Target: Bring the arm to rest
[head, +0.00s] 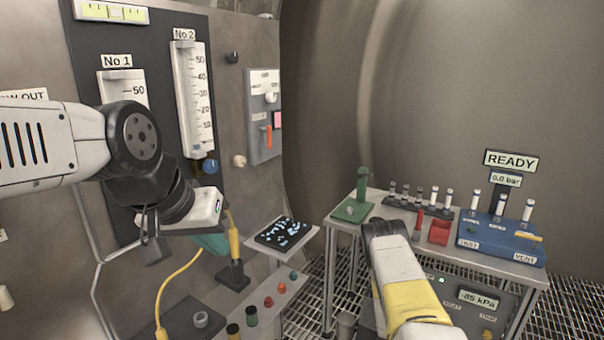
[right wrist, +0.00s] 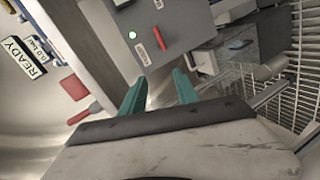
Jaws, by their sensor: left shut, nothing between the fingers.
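My left arm (head: 130,150) comes in from the left in the head view, in front of the gauge panel. Its gripper (head: 212,243) has teal fingers, partly hidden behind the white wrist housing, and is shut and empty. It is close to the yellow-handled tool with the cable; I cannot tell whether they touch. My right arm (head: 405,280), white and yellow, reaches up toward the front edge of the steel table, its fingers hidden in the head view. In the right wrist view the right gripper (right wrist: 160,90) has two teal fingers apart with nothing held between them.
The steel table (head: 312,229) holds a green stand (head: 362,185), a vial rack (head: 420,200), a red box (head: 439,232) and a blue block (head: 500,243). A yellow-handled tool (head: 233,245) stands in a dark holder. A small tray (head: 284,233) lies left of the table.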

